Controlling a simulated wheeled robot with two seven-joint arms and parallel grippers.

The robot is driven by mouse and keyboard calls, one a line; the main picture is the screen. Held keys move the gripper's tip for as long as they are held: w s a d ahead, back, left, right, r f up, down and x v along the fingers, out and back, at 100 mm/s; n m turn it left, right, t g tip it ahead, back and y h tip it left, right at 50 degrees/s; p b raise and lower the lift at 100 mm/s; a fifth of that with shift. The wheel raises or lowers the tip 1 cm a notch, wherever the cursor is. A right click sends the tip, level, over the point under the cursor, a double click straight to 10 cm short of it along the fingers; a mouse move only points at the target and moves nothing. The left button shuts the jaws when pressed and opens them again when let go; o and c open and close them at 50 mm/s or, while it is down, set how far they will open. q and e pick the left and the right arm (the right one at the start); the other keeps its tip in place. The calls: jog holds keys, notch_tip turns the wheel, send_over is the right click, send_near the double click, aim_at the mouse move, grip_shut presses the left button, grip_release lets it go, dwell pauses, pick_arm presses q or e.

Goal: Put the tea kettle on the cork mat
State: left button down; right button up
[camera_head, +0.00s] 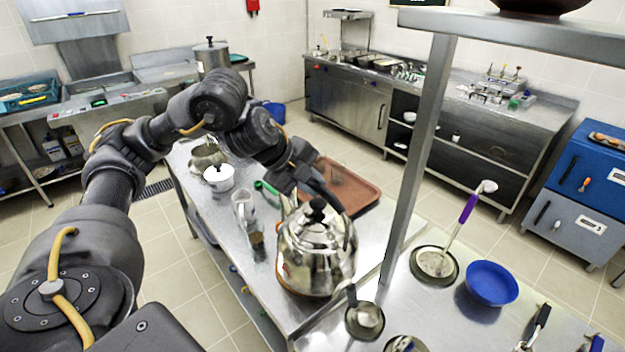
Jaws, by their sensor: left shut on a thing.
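The tea kettle (312,262) is shiny steel with a black lid knob and a black arched handle. It looks upright over the steel table in the middle of the view. My left gripper (303,190) comes down from behind and is shut on the kettle's handle. A thin brown edge (280,272) shows at the kettle's lower left; it looks like the cork mat, mostly hidden by the kettle. I cannot tell whether the kettle's base touches it. My right gripper is not in view.
A brown tray (352,197) lies behind the kettle. A glass pitcher (243,211), a white pot (219,179) and a steel pot (206,155) stand to the left. A metal post (418,150) rises to the right, near a blue bowl (492,283) and a ladle (364,319).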

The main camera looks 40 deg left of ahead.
aim_at(319, 199)
pick_arm(q)
jog(key=shift+w+f+b, duration=0.1)
jog(key=shift+f+b, duration=0.2)
jog(key=shift+f, duration=1.15)
jog(key=c, duration=1.3)
grip_release()
jog(key=shift+f, duration=0.15)
jog(key=shift+a+r, duration=0.1)
jog(key=shift+r, duration=0.15)
jog(key=p+v, duration=0.2)
jog(key=v, duration=1)
jog(key=shift+f, duration=0.15)
